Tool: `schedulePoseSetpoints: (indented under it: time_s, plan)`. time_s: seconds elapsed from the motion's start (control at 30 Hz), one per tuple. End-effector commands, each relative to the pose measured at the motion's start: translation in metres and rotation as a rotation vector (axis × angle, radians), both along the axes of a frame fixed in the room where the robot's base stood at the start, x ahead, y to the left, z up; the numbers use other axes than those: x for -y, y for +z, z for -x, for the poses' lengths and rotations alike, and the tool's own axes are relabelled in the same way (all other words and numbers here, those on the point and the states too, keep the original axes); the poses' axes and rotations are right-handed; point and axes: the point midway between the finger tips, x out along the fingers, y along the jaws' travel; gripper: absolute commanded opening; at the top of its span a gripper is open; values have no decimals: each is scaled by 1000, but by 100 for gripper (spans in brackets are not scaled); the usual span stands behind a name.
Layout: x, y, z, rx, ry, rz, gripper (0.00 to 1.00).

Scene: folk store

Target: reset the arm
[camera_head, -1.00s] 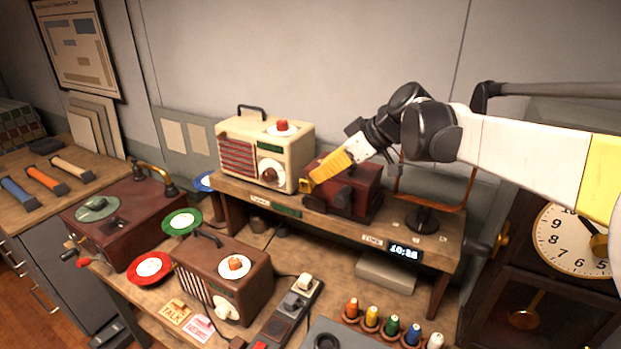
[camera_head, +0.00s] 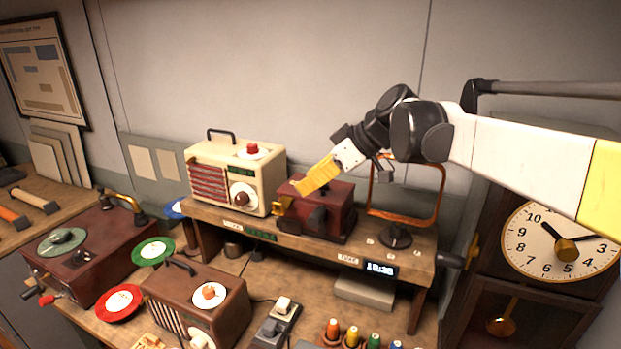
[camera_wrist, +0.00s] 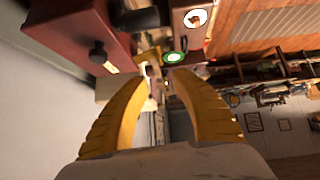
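My gripper (camera_head: 301,187) has yellow fingers and hangs from my arm at the upper right. In the head view it is in front of or just above a dark red box (camera_head: 335,208) on the wooden shelf; contact cannot be told. In the wrist view, my gripper's two yellow fingers (camera_wrist: 160,74) are apart with a gap between the tips. Nothing is clearly held between them. The dark red box also shows at the upper left of the wrist view (camera_wrist: 80,28), beside the fingers, with a dark knob.
A cream radio (camera_head: 228,172) stands left of the box, and a copper-coloured frame on a dark base (camera_head: 396,237) stands right. A brown radio (camera_head: 215,290) and a record player (camera_head: 85,250) are below. A pendulum clock (camera_head: 520,235) is at the right. The wall above is clear.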

Motion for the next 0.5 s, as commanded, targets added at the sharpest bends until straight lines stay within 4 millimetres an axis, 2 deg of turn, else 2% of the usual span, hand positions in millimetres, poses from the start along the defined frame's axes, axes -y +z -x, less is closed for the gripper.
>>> schedulePoseSetpoints:
  time_s: [0.07,0.17,0.37,0.5]
  plan:
    - [5,-5,5,-8,-20,5,30]
    - [21,-20,23,-39,-91,25,30]
    - [80,-79,91,-129,-378,80,30]
    - [123,-129,144,-171,-601,102,30]
